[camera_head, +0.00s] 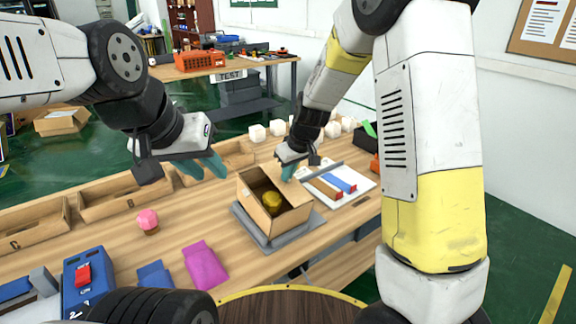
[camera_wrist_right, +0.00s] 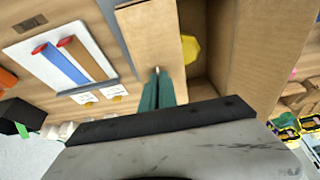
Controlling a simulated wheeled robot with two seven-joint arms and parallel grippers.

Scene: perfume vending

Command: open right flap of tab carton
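The brown tab carton (camera_head: 254,213) stands on a grey platform (camera_head: 264,240) with its top open. A yellow object (camera_head: 272,201) is inside; it also shows in the right wrist view (camera_wrist_right: 190,48). My right gripper (camera_head: 290,172) is at the carton's far right edge. In the right wrist view, its teal fingers (camera_wrist_right: 157,75) are together and lie over a tan cardboard panel (camera_wrist_right: 151,35), apparently the right flap. Whether they touch or grip it is unclear. My left gripper (camera_head: 208,168) is open and empty above the table, left of the carton.
A white tray (camera_head: 358,186) with a red-tipped blue piece and a brown piece lies right of the carton. A pink object (camera_head: 148,221) and a magenta pouch (camera_head: 205,264) lie to its left.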

